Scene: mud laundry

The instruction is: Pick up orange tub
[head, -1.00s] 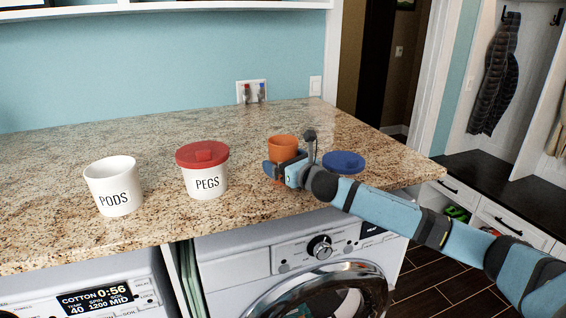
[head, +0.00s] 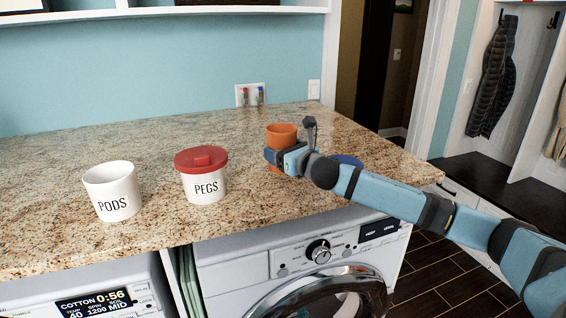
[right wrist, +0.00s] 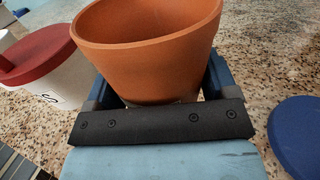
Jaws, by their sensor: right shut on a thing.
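The orange tub (head: 282,131) is an open, empty-looking cup near the right part of the granite counter. My right gripper (head: 281,158) is shut around its sides, and a bit of orange shows below the fingers. In the right wrist view the tub (right wrist: 150,55) sits between the two dark blue fingers (right wrist: 155,85), its rim tilted in the picture. It appears raised a little above the counter, but its base is mostly hidden. My left gripper is not in view.
On the granite counter (head: 120,240), a white PODS pot (head: 110,190) and a red-lidded PEGS pot (head: 203,175) stand left of the tub. A blue lid (right wrist: 297,135) lies to the right, partly behind my arm. Washing machines (head: 300,262) stand below. The back counter is clear.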

